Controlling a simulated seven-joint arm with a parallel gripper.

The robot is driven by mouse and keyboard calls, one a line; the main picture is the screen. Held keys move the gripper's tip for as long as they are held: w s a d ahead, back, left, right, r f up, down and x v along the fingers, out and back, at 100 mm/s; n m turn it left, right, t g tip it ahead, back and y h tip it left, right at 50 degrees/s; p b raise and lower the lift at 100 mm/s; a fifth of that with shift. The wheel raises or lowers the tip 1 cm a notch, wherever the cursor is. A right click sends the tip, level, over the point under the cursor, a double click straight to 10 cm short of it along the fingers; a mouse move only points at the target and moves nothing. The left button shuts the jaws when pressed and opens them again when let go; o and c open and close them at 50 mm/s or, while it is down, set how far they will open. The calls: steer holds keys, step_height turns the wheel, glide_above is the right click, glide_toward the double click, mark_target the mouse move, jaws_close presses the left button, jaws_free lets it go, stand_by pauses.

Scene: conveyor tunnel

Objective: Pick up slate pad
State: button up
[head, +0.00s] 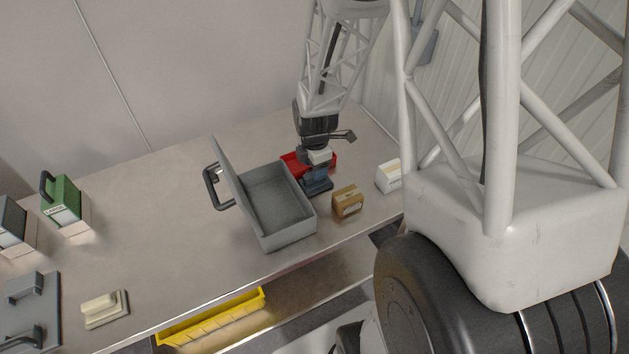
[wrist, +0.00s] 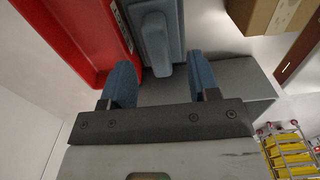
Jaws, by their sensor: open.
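The slate pad (head: 319,187) is a blue-grey block with a raised grip, standing on the bench between the open grey case and the small brown carton. In the wrist view the pad (wrist: 174,18) shows from above, with its rounded upright grip (wrist: 157,44) in the middle. My gripper (head: 318,170) is right above the pad in the head view and hides part of it. In the wrist view my gripper (wrist: 161,80) is open, its two blue fingers on either side of the grip's near end. I cannot tell whether they touch it.
The open grey case (head: 287,233) stands close on the left, lid raised. A red bin (head: 327,158) is right behind the pad. The brown carton (head: 348,201) and a white box (head: 388,175) stand to the right. A cream pad (head: 103,309) lies far left. The bench's middle left is clear.

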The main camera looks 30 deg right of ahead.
steer(key=shift+f, duration=1.9)
jaws_close()
steer(key=shift+r, duration=0.15)
steer(key=shift+r, duration=4.9)
